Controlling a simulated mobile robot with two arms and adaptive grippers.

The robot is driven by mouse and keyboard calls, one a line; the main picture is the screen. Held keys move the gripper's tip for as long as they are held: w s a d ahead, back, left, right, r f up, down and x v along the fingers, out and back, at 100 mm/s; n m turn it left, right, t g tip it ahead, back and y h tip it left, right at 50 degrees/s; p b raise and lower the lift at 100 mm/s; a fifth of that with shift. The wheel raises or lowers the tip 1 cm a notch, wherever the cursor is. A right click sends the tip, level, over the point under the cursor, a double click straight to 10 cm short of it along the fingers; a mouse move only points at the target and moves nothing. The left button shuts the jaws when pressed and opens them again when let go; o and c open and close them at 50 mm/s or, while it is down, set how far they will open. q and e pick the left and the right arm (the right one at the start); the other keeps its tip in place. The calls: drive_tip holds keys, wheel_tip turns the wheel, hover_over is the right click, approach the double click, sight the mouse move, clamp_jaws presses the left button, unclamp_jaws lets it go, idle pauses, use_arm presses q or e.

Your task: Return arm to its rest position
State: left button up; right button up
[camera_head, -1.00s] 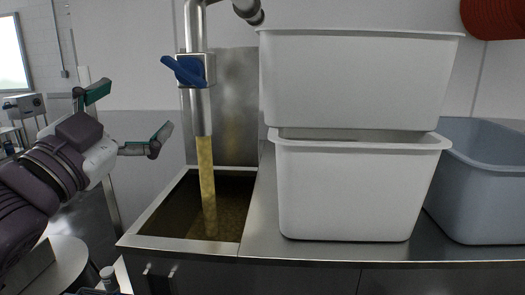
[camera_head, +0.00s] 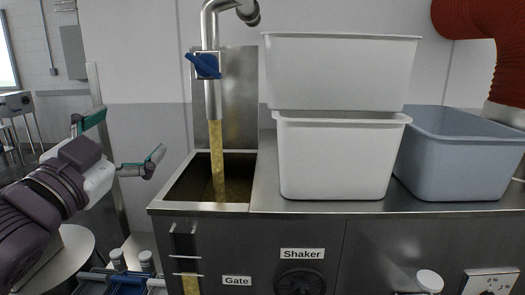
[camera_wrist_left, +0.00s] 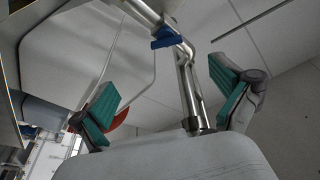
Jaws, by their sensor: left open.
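My left gripper (camera_head: 122,138) is at the left of the head view. It is open and empty, with its two green-padded fingers spread wide in the air, left of the steel vat (camera_head: 180,209). The fingers also show in the left wrist view (camera_wrist_left: 165,92), with only the pipe, wall and ceiling beyond them. The blue valve handle (camera_head: 203,66) sits on the steel pipe (camera_head: 211,32), to the right of the gripper and apart from it. Yellowish liquid (camera_head: 217,160) pours from the pipe into the vat. My right gripper is not in view.
Two white tubs (camera_head: 335,160) are stacked on the steel counter (camera_head: 265,190), with a grey-blue tub (camera_head: 455,165) to their right. The counter front has Gate (camera_head: 237,281) and Shaker (camera_head: 302,254) labels and a dark handwheel (camera_head: 299,282). A red duct (camera_head: 490,40) hangs at the right.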

use_arm(q)
wheel_tip(320, 180, down, 32)
drive_tip(key=s+n+g+y, duration=0.1)
drive_tip(key=n+g+y, duration=0.2)
drive_tip(key=n+g, duration=0.35)
drive_tip(key=s+f+n+g+y, duration=0.15)
drive_tip(key=s+f+g, duration=0.85)
drive_tip(key=s+f, duration=1.25)
wheel_tip(320, 180, down, 30)
drive_tip(key=s+g+b, duration=0.1)
drive_tip(key=s+b, duration=0.1)
drive_tip(key=b, duration=0.2)
drive_tip(key=s+a+f+g+b, duration=0.1)
drive_tip(key=s+a+f+b, duration=0.1)
drive_tip(key=s+f, duration=1.4)
wheel_tip(320, 180, down, 3)
drive_tip(key=shift+s+a+r+m, duration=0.15)
drive_tip(key=shift+a+m, duration=0.25)
drive_tip(key=shift+a, duration=0.3)
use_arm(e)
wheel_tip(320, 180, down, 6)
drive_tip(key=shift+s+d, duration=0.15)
use_arm(q)
drive_tip(key=shift+y, duration=0.25)
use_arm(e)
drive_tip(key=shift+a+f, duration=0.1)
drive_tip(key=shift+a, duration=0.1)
